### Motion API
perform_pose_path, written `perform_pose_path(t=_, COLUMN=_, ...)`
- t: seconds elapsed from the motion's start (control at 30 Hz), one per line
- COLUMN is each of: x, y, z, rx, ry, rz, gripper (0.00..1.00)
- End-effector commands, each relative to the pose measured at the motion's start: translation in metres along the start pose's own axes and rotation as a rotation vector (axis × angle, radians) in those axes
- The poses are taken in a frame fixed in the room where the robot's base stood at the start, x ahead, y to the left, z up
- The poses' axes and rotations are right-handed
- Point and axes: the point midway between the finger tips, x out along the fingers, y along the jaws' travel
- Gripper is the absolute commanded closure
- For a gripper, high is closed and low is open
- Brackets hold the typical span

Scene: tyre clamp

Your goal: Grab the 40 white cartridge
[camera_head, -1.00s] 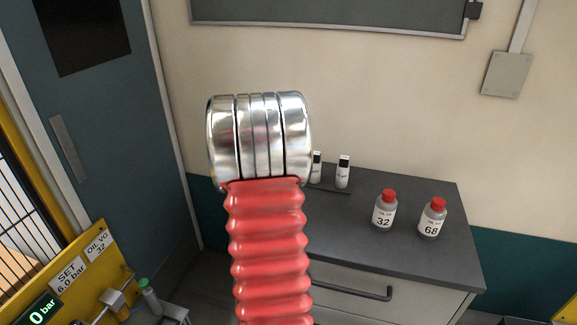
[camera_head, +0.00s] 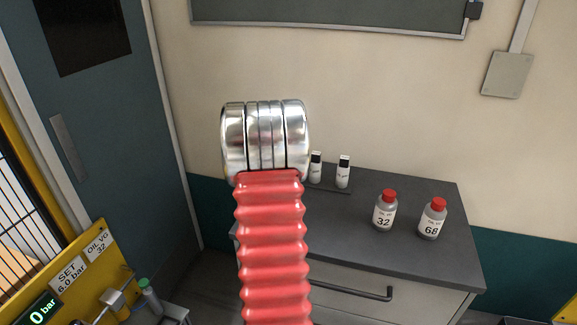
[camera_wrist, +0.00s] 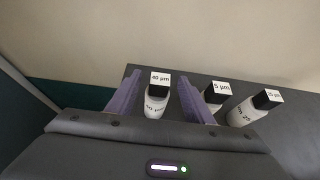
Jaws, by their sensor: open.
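The 40 µm cartridge (camera_wrist: 156,101) is white with a black cap and a "40 µm" label on top. In the wrist view it stands between the two purple fingers of my gripper (camera_wrist: 159,80), which is open, with a gap visible on both sides of the cartridge. In the head view my arm hides the gripper, and I cannot make out the 40 µm cartridge there. The 5 µm cartridge (camera_wrist: 221,88) stands just right of the right finger, partly hidden by it. The 25 µm cartridge (camera_wrist: 246,110) is further right.
The cartridges are on a dark-topped cabinet (camera_head: 350,232) against the wall. Two oil bottles with red caps, marked 32 (camera_head: 384,213) and 68 (camera_head: 432,220), stand to the right on the cabinet. A yellow panel (camera_head: 105,262) is at lower left.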

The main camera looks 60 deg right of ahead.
Motion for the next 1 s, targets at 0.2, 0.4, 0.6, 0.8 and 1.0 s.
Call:
perform_pose_path(t=0.2, x=-0.0002, y=-0.0002, z=0.0000, rx=0.000, ry=0.000, rz=0.000, gripper=0.53)
perform_pose_path(t=0.4, x=-0.0002, y=-0.0003, z=0.0000, rx=0.000, ry=0.000, rz=-0.001, gripper=0.60)
perform_pose_path(t=0.6, x=-0.0002, y=-0.0004, z=0.0001, rx=0.000, ry=0.000, rz=-0.001, gripper=0.74)
perform_pose_path(t=0.8, x=-0.0002, y=-0.0005, z=0.0001, rx=0.000, ry=0.000, rz=-0.001, gripper=0.88)
perform_pose_path(t=1.0, x=-0.0002, y=-0.0005, z=0.0001, rx=0.000, ry=0.000, rz=-0.001, gripper=1.00)
